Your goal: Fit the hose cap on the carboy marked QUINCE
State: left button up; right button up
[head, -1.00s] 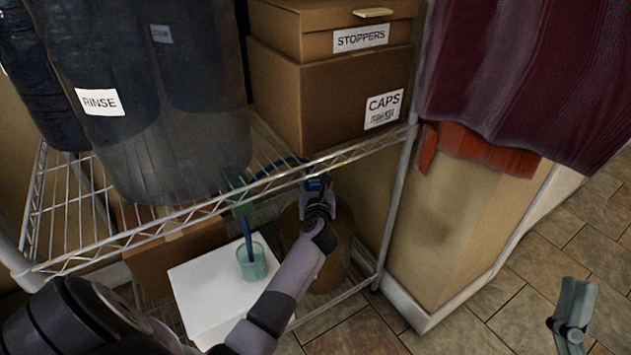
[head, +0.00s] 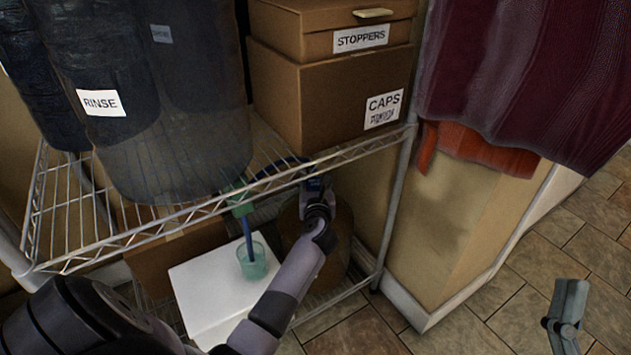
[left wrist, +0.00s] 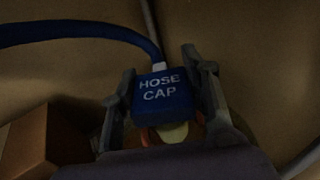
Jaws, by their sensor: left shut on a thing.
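The blue hose cap (left wrist: 164,93), lettered HOSE CAP, sits between the two fingers of my left gripper (left wrist: 163,90) in the left wrist view. A blue hose (left wrist: 80,30) runs from its top to the left. A small yellow and orange part shows just below the cap; I cannot tell whether they touch. In the head view my left gripper (head: 317,190) is under the wire shelf, above a brown rounded vessel (head: 338,255) partly hidden by my arm. No QUINCE marking is visible. My right gripper (head: 567,312) hangs over the floor, its jaws unclear.
The wire shelf edge (head: 180,217) crosses just above my left gripper. A dark RINSE vessel (head: 190,110) and the STOPPERS box (head: 300,30) and CAPS box (head: 310,100) stand above.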

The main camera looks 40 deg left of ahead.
pick_arm(q)
jog(key=shift+f, duration=0.1)
pick_arm(e)
jog(key=shift+w+f, duration=0.2)
jog(key=shift+w, duration=0.1)
dwell(0.3)
pick_arm(q)
jog(key=o, duration=1)
jog(key=shift+c, duration=0.2)
jog(key=shift+o, duration=1.2)
pick_arm(e)
jog(key=shift+f, duration=0.1)
pick_arm(q)
jog(key=shift+s+d, duration=0.1)
jog(key=v, duration=1.1)
jog(key=shift+s+d, duration=0.2)
jog(key=shift+s, duration=0.1)
